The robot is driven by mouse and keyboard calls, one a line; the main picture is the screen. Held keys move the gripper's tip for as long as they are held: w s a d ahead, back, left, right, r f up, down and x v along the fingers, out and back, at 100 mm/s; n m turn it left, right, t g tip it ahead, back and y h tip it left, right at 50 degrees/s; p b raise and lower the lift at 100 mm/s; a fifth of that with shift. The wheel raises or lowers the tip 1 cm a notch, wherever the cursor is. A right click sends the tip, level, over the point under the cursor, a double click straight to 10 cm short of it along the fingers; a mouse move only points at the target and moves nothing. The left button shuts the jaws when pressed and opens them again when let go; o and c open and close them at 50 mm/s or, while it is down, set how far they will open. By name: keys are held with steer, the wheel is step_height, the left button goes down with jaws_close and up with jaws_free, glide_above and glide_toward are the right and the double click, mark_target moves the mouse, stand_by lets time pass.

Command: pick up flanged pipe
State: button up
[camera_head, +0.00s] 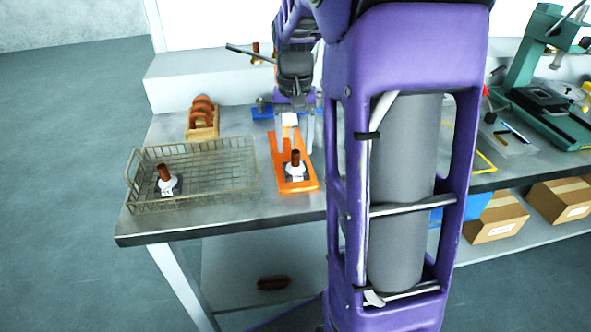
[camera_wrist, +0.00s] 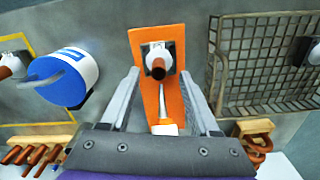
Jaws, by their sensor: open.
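A flanged pipe (camera_head: 295,160), a brown tube on a white flange with a dark square base, stands upright on an orange board (camera_head: 280,158). In the wrist view this flanged pipe (camera_wrist: 158,64) is seen nearly end-on, on the orange board (camera_wrist: 145,100). My gripper (camera_head: 295,148) is open and empty, pointing down over the board. In the wrist view its fingertips (camera_wrist: 160,74) lie on either side of the pipe; I cannot tell whether they touch it. A similar flanged pipe (camera_head: 166,182) stands in the wire basket (camera_head: 225,168).
A wooden holder with brown rings (camera_head: 201,120) stands behind the basket. The wrist view shows a blue-and-white container (camera_wrist: 65,78), another brown pipe (camera_wrist: 10,66) and a rack of brown rods (camera_wrist: 35,155). A green machine (camera_head: 535,75) is at the right.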

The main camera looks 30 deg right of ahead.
mark_target(295, 152)
step_height(295, 152, down, 4)
steer(key=shift+r, duration=0.2)
jaws_close()
steer(key=shift+r, duration=0.1)
stand_by(1.3)
